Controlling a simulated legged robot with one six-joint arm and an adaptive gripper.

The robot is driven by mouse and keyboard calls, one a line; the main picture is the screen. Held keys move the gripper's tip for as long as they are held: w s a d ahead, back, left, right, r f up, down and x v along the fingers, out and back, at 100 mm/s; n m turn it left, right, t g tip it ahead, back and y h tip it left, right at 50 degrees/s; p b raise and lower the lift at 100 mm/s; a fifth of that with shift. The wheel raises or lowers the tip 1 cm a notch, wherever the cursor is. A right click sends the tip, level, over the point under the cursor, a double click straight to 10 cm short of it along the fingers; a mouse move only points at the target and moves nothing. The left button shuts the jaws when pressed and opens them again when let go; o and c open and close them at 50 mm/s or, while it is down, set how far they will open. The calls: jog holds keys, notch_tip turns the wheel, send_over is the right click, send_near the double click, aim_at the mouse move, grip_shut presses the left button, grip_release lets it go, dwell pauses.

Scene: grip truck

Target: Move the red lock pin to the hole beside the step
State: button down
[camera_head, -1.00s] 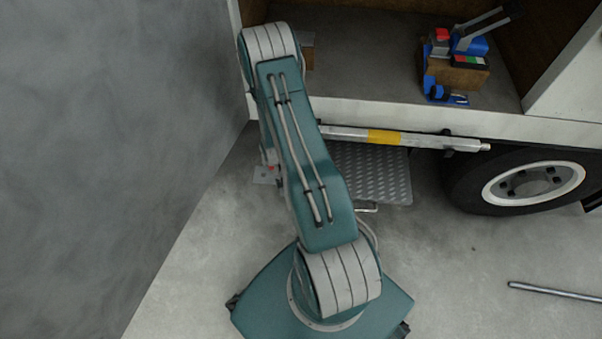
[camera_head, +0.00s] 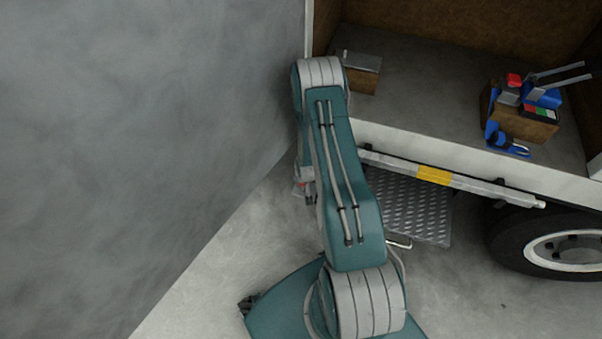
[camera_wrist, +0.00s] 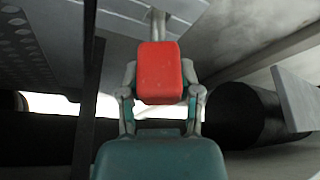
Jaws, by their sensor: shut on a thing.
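The red lock pin (camera_wrist: 159,72) shows in the wrist view as a red block-shaped head with a grey shaft (camera_wrist: 158,24) beyond it. My gripper (camera_wrist: 160,85) is shut on the red head, one finger on each side. The shaft reaches up to a grey surface; I cannot tell whether it is in a hole. The perforated plate at the upper left of the wrist view looks like the step's underside. In the head view the step (camera_head: 425,213) hangs below the truck bed, right of my arm. My gripper is mostly hidden there by the arm.
A yellow-banded bar (camera_head: 435,175) runs along the truck bed edge above the step. A wheel (camera_head: 510,240) stands to the right. A grey wall is close on the left. The bed holds a box (camera_head: 366,80) and blue tools on a block (camera_head: 525,122). A dark cylinder (camera_wrist: 238,112) is beside my gripper.

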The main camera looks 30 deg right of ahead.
jog(key=shift+s+f, duration=0.1)
jog(key=shift+f, duration=1.45)
jog(key=shift+f, duration=0.15)
jog(key=shift+c, duration=1)
grip_release()
jog(key=v, duration=1.2)
